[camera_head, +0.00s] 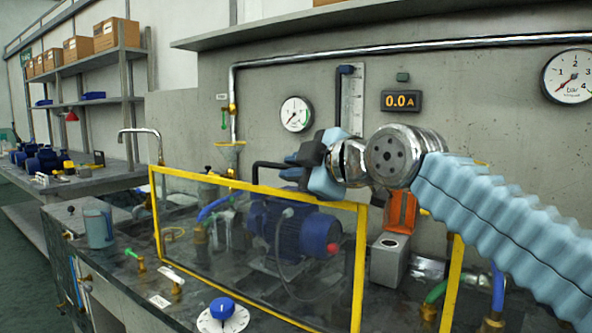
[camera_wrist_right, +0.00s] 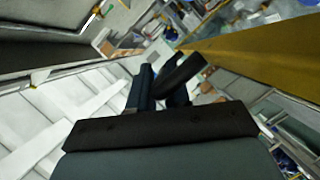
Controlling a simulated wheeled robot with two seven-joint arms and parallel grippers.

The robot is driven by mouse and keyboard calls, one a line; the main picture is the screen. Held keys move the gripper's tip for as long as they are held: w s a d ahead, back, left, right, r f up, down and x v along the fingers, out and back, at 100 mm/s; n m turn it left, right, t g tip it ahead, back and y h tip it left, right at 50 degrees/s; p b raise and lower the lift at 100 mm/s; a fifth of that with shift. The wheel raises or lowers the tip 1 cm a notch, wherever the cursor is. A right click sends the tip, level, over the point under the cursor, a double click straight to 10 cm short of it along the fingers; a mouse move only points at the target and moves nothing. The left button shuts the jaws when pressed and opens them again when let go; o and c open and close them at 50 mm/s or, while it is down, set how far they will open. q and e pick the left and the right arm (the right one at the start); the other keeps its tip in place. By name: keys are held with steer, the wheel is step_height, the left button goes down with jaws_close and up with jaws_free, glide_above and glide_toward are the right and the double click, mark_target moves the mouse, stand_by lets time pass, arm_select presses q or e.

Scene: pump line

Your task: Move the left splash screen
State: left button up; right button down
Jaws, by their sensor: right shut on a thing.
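The left splash screen (camera_head: 359,265) is a clear panel in a yellow frame, standing upright across the front of the bench before the blue pump motor (camera_head: 300,232). A black handle (camera_head: 268,164) arches above its top bar. My right gripper (camera_head: 312,165) comes in from the right above this bar and is shut on the handle. In the right wrist view the dark handle (camera_wrist_right: 180,74) is between the fingers, and the yellow frame bar (camera_wrist_right: 260,58) runs along the right. The fingertips partly hide the handle. My left gripper is not in view.
Another yellow-framed screen (camera_head: 452,285) stands at right, partly behind my arm. A grey box with an orange part (camera_head: 390,260) is behind the left screen. A blue dial knob (camera_head: 222,308) is in front; a jug (camera_head: 98,228) stands left. Pipe and gauges line the wall.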

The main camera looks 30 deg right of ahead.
steer(key=shift+r, duration=0.6)
steer(key=c, duration=1.2)
jaws_free()
steer(key=shift+o, duration=0.2)
steer(key=shift+s, duration=0.15)
steer(key=shift+s+d, duration=0.1)
steer(key=shift+s, duration=0.25)
steer(key=b+v, duration=0.1)
steer(key=v, duration=1.2)
steer(key=shift+w, duration=0.1)
